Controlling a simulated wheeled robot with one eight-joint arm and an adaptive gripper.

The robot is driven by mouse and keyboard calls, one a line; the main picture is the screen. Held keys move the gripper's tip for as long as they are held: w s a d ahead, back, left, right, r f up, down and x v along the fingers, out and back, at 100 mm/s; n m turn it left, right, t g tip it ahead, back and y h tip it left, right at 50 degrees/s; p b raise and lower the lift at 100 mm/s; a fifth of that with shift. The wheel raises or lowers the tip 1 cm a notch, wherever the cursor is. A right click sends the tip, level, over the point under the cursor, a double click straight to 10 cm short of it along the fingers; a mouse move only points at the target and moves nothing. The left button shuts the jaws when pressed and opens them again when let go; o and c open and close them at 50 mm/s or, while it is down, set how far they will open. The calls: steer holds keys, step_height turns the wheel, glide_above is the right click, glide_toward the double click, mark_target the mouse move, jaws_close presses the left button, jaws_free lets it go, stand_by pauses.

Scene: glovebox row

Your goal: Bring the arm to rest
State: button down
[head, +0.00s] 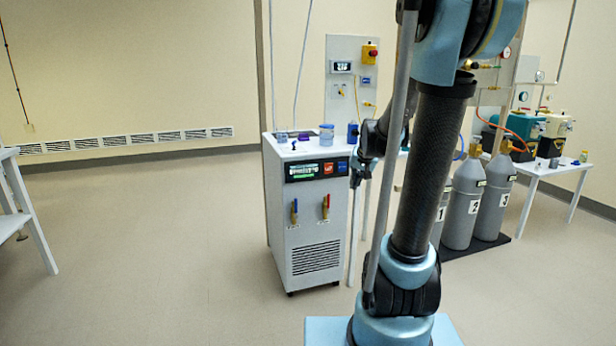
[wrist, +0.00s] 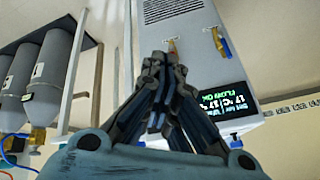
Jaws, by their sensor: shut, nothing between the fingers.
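My arm (head: 425,150) stands upright in the right half of the head view, its upper part cut off by the top edge. Its far end shows behind the column, with my gripper (head: 358,178) small and dark in front of the white cabinet's right side. In the wrist view my gripper (wrist: 165,62) has its fingers drawn together, with nothing between them. The white cabinet (head: 317,222) also shows upside down in the wrist view (wrist: 190,25). I cannot tell the exact gap between fingertips and cabinet.
Several small containers, including a blue-lidded jar (head: 326,134), stand on the cabinet. Grey gas cylinders (head: 465,205) stand to the right. A white table (head: 555,175) with equipment is at far right; another white table (head: 30,215) is at far left.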

steer(key=s+f+n+g, duration=0.1)
steer(key=s+f, duration=0.1)
steer(key=s, duration=0.8)
steer(key=s+d+f+n+g+h, duration=0.1)
steer(key=s+f, duration=0.2)
steer(key=s, duration=0.8)
steer(key=s+f+g, duration=0.1)
steer(key=s+f, duration=0.2)
steer(key=s, duration=0.8)
steer(key=shift+s+d+n+g, duration=0.25)
steer(key=shift+d+n+g, duration=0.05)
steer(key=shift+n+g, duration=0.1)
steer(key=shift+w+f, duration=0.2)
steer(key=shift+w, duration=0.25)
